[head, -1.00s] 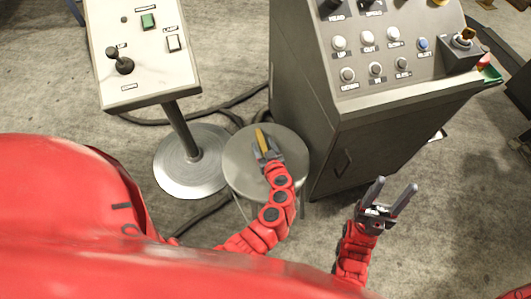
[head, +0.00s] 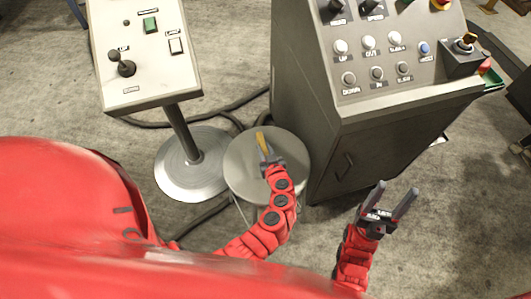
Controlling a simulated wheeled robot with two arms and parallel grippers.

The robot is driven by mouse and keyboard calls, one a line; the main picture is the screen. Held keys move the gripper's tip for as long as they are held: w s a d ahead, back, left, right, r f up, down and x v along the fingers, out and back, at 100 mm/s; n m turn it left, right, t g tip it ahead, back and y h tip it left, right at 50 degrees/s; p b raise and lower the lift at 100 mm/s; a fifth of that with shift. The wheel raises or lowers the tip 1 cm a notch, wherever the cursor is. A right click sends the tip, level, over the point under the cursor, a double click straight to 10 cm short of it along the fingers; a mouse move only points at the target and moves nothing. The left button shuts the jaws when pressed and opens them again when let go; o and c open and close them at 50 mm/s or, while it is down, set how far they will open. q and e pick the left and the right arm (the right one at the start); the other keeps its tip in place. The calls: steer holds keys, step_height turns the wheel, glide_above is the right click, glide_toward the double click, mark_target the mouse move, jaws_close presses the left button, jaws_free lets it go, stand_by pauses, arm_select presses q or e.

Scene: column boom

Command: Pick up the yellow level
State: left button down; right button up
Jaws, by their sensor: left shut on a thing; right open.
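The yellow level (head: 262,141) is a small, narrow yellow bar over the round grey stool top (head: 240,165), in the head view. My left gripper (head: 267,158) is shut on its near end, and the far end sticks out beyond the fingers. I cannot tell whether the level still touches the stool top. My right gripper (head: 391,200) is open and empty, to the right of the stool and in front of the grey console. Its two fingers point up and away.
A grey control console (head: 385,100) with buttons stands right of the stool, close to it. A pale joystick panel (head: 145,60) on a post with a round metal base (head: 192,170) stands to the left. Dark cables (head: 235,105) lie on the concrete floor behind.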

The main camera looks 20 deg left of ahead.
mark_target(264, 149)
arm_select(q)
steer(key=shift+r, duration=0.15)
steer(key=shift+r, duration=0.5)
step_height(264, 149, up, 2)
steer(key=shift+r+b, duration=0.1)
steer(key=shift+b, duration=0.3)
steer(key=s+a+b, duration=0.1)
steer(key=s+a, duration=0.2)
steer(key=s, duration=0.1)
steer(key=s+a+b, duration=0.1)
steer(key=s+a, duration=0.2)
steer(key=s, duration=0.1)
steer(key=s+a+r+b, duration=0.1)
steer(key=s+a, duration=0.1)
steer(key=s, duration=0.2)
steer(key=shift+a+r, duration=0.1)
steer(key=shift+a, duration=0.3)
steer(key=shift+s+a+r, duration=0.15)
steer(key=shift+s+a, duration=0.2)
steer(key=shift+s, duration=0.1)
